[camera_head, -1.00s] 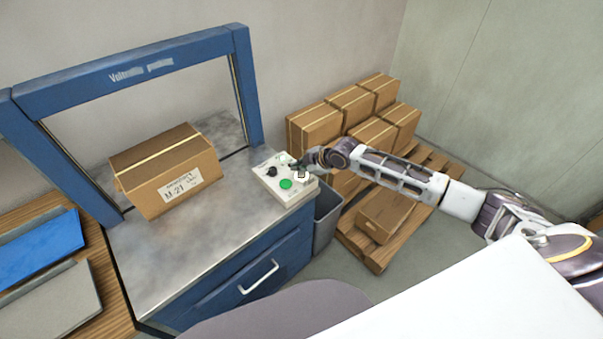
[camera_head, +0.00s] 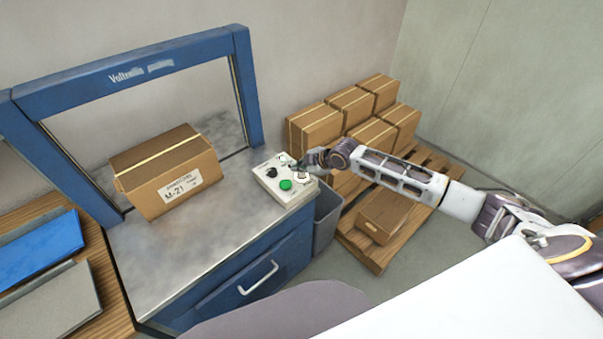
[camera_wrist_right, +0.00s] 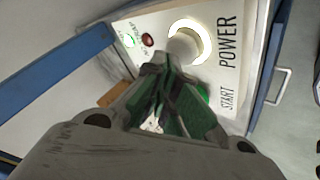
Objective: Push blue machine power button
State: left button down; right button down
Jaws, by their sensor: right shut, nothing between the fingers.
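The blue-framed machine (camera_head: 240,75) has a pale control box (camera_head: 268,186) at the right end of its metal top. The box carries a green button (camera_head: 285,184) and a black knob (camera_head: 271,171). My right gripper (camera_head: 299,167) is shut and empty over the box's right side. Its fingertips (camera_wrist_right: 167,62) overlap the button's lower edge in the wrist view; I cannot tell if they touch it. My left gripper is out of view.
A cardboard box (camera_head: 165,170) stands on the machine's metal top (camera_head: 225,205). A grey bin (camera_head: 327,218) is beside the machine. Several cartons (camera_head: 350,105) sit on a wooden pallet (camera_head: 372,262) behind my right arm. Blue and grey trays (camera_head: 40,248) lie at left.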

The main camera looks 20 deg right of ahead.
aim_at(300, 175)
jog(key=shift+f, duration=0.5)
dwell(0.6)
jog(key=shift+r, duration=0.1)
jog(key=shift+r+p, duration=0.35)
jog(key=shift+p, duration=0.25)
jog(key=shift+r, duration=0.1)
jog(key=shift+r+p, duration=2.6)
jog(key=shift+r, duration=0.4)
jog(key=shift+m, duration=0.4)
